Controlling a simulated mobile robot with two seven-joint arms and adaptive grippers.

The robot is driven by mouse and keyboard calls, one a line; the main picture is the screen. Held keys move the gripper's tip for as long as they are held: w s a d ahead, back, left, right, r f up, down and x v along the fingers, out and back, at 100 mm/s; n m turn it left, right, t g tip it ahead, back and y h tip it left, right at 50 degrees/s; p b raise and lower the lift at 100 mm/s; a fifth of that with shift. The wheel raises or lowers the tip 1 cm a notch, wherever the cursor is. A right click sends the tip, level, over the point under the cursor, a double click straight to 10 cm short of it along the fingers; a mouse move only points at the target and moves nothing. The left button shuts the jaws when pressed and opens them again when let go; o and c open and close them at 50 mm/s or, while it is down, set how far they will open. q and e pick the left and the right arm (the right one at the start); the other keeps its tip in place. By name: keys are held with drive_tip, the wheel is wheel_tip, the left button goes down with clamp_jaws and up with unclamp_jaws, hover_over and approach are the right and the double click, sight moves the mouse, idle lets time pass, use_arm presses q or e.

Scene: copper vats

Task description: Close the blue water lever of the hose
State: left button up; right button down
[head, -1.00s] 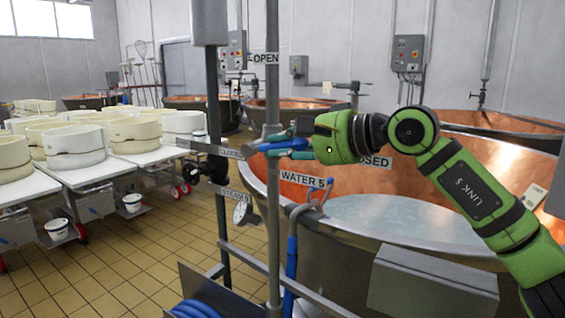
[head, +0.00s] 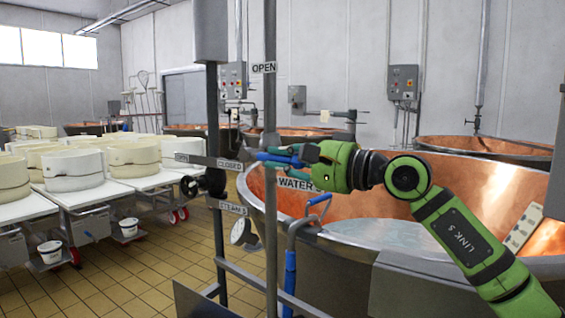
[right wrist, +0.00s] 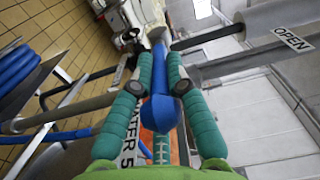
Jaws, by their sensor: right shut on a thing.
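The blue water lever (head: 268,156) lies roughly level at the upright metal pipe, below the OPEN sign (head: 264,67) and just above the WATER 5 label (head: 295,182). My right gripper (head: 285,155) comes in from the right and is shut on the lever. In the right wrist view, the two teal fingers (right wrist: 160,78) press on both sides of the blue lever (right wrist: 160,110). The OPEN sign (right wrist: 293,39) also shows there, and a finger partly covers the WATER 5 label (right wrist: 128,130). My left gripper is not in view.
The upright pipe (head: 271,220) stands before a large copper vat (head: 345,195). A blue-handled hose (head: 289,270) hangs beside it. A second pipe with a black valve wheel (head: 190,186) stands to the left. Tables with white cheese moulds (head: 130,160) fill the left.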

drive_tip(key=c, duration=1.2)
unclamp_jaws()
drive_tip(key=shift+w, duration=0.1)
drive_tip(key=shift+d, duration=0.1)
drive_tip(key=v, duration=1.2)
